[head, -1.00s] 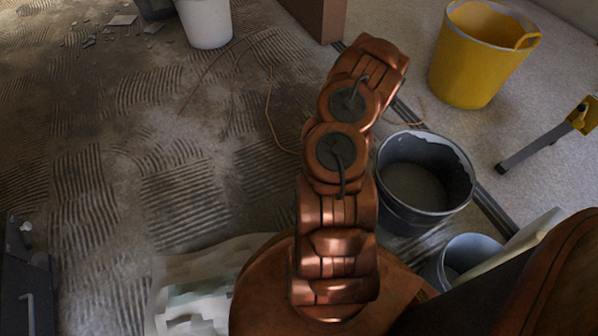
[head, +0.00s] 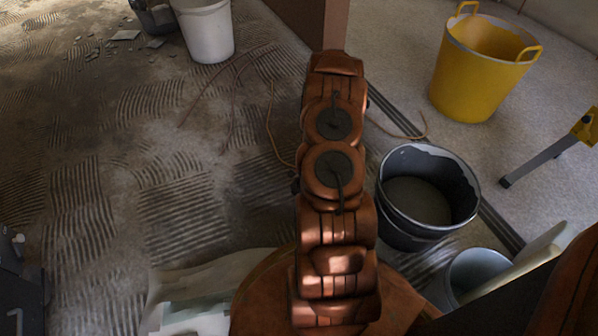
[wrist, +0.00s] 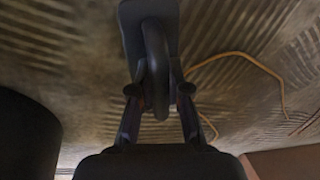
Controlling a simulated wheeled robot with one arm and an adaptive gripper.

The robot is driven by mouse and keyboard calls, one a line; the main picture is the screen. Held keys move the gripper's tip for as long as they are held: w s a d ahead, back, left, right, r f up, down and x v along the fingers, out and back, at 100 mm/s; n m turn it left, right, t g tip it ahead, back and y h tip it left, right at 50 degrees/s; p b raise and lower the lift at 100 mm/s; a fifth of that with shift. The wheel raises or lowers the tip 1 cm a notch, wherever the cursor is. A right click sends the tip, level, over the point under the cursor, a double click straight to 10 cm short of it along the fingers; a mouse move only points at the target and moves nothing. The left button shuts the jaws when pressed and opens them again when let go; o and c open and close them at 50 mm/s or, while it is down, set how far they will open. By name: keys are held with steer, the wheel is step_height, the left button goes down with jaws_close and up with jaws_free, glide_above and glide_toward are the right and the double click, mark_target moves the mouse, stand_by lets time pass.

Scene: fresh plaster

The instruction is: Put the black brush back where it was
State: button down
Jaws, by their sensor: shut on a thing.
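In the wrist view my gripper (wrist: 160,90) is shut on the black brush (wrist: 152,40). Its dark loop-shaped handle lies between the two fingers, with a flat dark plate beyond it. The brush is over the combed, ridged floor; I cannot tell how high. In the head view my copper arm hides the gripper and nearly all of the brush. I cannot tell which spot the brush came from.
A dark bucket of grey mix (head: 420,200) stands right of my arm, with a smaller grey bucket (head: 475,272) nearer. A yellow tub (head: 480,75) and a white bucket (head: 205,30) stand farther off. A thin cable (head: 272,125) crosses the ridged floor. Floor at left is open.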

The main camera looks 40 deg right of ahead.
steer(key=shift+w+d+f+b, duration=0.25)
steer(key=shift+w+f+b, duration=0.3)
steer(key=shift+w+f, duration=0.2)
steer(key=shift+w+d+f+b, duration=0.25)
steer(key=shift+w+f+b, duration=0.35)
steer(key=shift+w, duration=0.25)
steer(key=shift+w+d+f+b, duration=0.25)
steer(key=shift+w+f+b, duration=0.3)
steer(key=shift+w+f, duration=0.2)
steer(key=shift+w+r, duration=0.1)
steer(key=shift+r, duration=0.05)
steer(key=c, duration=1.1)
jaws_free()
steer(key=shift+c, duration=0.2)
